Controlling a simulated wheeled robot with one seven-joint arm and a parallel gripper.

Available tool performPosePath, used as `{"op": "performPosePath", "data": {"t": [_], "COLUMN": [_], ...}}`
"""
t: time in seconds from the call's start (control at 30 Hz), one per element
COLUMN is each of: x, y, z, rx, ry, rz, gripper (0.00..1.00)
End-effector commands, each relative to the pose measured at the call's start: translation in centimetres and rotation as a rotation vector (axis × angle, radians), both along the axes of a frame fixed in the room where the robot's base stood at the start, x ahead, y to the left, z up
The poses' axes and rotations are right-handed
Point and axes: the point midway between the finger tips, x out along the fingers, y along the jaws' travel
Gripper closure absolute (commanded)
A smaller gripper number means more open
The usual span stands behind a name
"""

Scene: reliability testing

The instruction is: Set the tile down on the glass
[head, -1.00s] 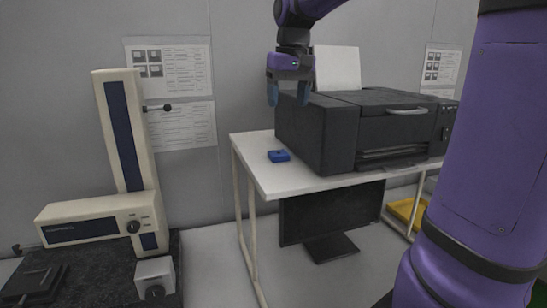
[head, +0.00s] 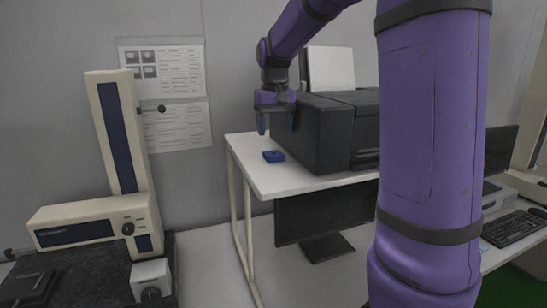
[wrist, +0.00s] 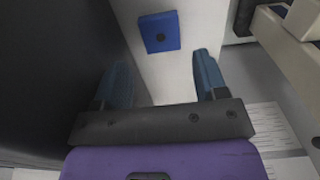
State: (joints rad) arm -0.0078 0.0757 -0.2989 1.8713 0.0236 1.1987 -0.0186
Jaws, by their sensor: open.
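The tile is a small blue square block (head: 274,156) with a dark round spot on top. It lies on the left end of the white table, beside the black printer (head: 318,135). In the wrist view the tile (wrist: 159,32) shows beyond the fingertips, roughly between their lines. My gripper (head: 275,128) is open and empty, above the tile and apart from it; its blue-grey fingers also show in the wrist view (wrist: 157,75). No glass can be made out; my arm hides the printer's right part.
The white table (head: 290,184) is bare around the tile, with the printer close on the right. A monitor (head: 327,215) stands below the table. A cream measuring stand (head: 119,140) is at left. A keyboard (head: 518,228) lies at far right.

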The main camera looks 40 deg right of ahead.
Motion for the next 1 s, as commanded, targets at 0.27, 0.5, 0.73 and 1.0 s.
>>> {"op": "performPosePath", "data": {"t": [0.27,0.5,0.73,1.0], "x": [0.0,0.0,0.0,0.0], "y": [0.0,0.0,0.0,0.0], "z": [-1.8,-5.5,-7.2,-7.2], "rx": [0.0,0.001,0.001,0.0], "ry": [0.001,0.002,-0.001,-0.001], "rz": [0.0,0.001,0.001,0.0], "gripper": [0.34,0.34,0.34,0.46]}}
